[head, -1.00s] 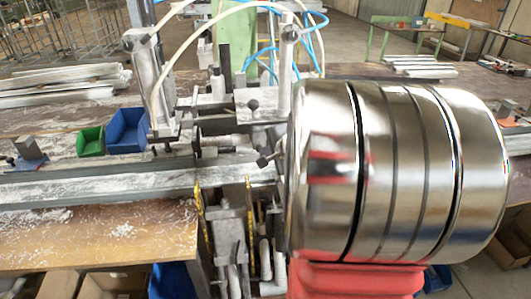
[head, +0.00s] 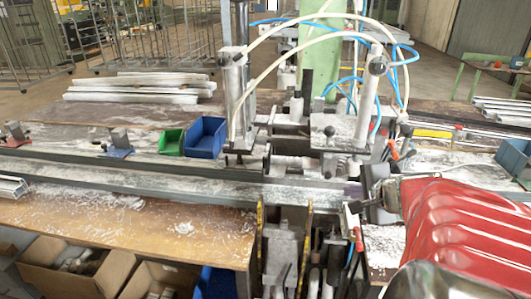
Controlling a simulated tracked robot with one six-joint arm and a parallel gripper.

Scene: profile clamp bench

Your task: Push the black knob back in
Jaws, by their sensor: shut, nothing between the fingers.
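A small round black knob (head: 329,131) shows on the pale metal block of the clamp bench (head: 345,128), right of the picture's middle. I cannot tell how far it stands out. A second dark knob shows nearby to the right (head: 405,131); which one the task means is unclear. My gripper (head: 354,204) is at the end of my red arm, in front of and below both knobs. Its fingers are shut and appear empty. It appears apart from both knobs, though depth is hard to judge.
A grey profile rail (head: 130,187) runs across the bench. Upright clamp cylinders (head: 237,95) and hoses crowd the knobs. Blue (head: 206,137) and green (head: 171,141) bins stand left. Cardboard boxes (head: 75,268) sit below. The wooden tabletop (head: 100,217) at front left holds only white shavings.

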